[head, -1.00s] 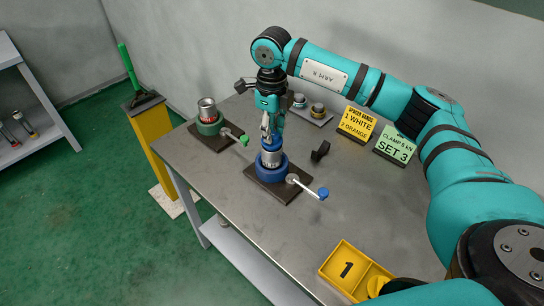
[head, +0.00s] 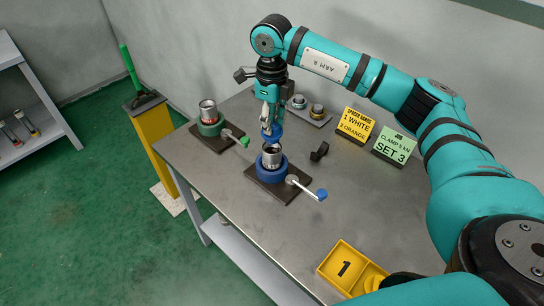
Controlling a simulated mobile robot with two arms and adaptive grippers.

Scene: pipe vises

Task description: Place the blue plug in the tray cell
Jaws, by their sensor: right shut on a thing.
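My right gripper (head: 268,121) is shut on the blue plug (head: 272,134) and holds it just above the blue vise (head: 267,174). A metal pipe (head: 272,155) stands upright in that vise, and its open top shows below the plug. The yellow tray (head: 338,248) lies at the front right of the table. Its left cell bears the number 1, and the right cell holds a yellow piece, partly hidden by my arm. My left gripper is not in view.
A green vise (head: 210,128) with a pipe stands at the back left. A grey holder (head: 310,112) with small parts, a black clip (head: 320,152), a yellow sign (head: 355,126) and a green sign (head: 395,148) are toward the back. The table (head: 265,225) is clear between the blue vise and the tray.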

